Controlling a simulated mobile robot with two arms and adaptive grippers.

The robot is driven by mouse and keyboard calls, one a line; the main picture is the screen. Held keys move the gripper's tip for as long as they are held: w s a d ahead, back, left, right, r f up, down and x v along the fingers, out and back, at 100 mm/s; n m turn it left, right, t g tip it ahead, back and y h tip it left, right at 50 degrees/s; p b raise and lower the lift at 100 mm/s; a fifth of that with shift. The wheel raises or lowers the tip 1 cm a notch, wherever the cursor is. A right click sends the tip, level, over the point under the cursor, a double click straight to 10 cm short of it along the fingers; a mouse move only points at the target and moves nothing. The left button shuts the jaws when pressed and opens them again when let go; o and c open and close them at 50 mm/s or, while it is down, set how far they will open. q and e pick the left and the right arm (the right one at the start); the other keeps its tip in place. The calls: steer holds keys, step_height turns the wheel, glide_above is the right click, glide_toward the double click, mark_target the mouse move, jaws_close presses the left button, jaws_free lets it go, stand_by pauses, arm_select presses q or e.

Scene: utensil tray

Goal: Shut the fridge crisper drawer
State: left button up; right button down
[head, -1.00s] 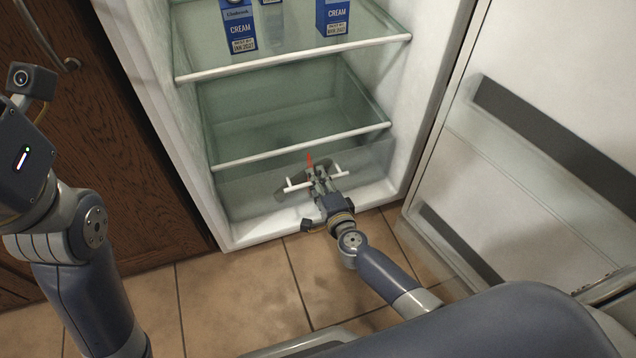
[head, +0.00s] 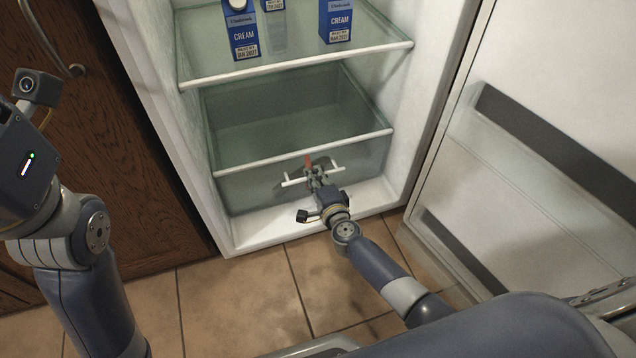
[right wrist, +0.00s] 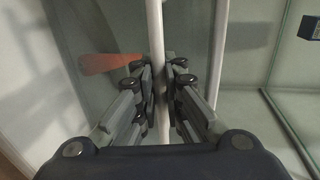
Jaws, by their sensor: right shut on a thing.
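The crisper drawer (head: 246,193) is a clear, greenish drawer at the bottom of the open fridge, under the lowest glass shelf. Its white bar handle (head: 293,182) runs across its front. My right gripper (head: 314,174) is shut on the handle near its middle. In the right wrist view the handle (right wrist: 155,30) passes between the fingers (right wrist: 161,85). An orange-red item (right wrist: 108,63) shows beside the handle, also in the head view (head: 308,160), seemingly through the drawer front. My left arm is at the left, its fingers out of view.
The fridge door (head: 540,200) stands open on the right. Blue cream cartons (head: 240,32) stand on the upper glass shelf (head: 300,62). A brown wooden cabinet (head: 100,150) is at the left. The tiled floor (head: 245,300) before the fridge is clear apart from my arm.

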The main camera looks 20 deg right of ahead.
steer(key=shift+w, duration=0.1)
steer(key=c, duration=1.7)
jaws_free()
steer(key=s+r, duration=0.2)
steer(key=s, duration=0.9)
steer(key=shift+s+d+r, duration=0.15)
steer(key=shift+s+d, duration=0.1)
steer(key=shift+s, duration=0.15)
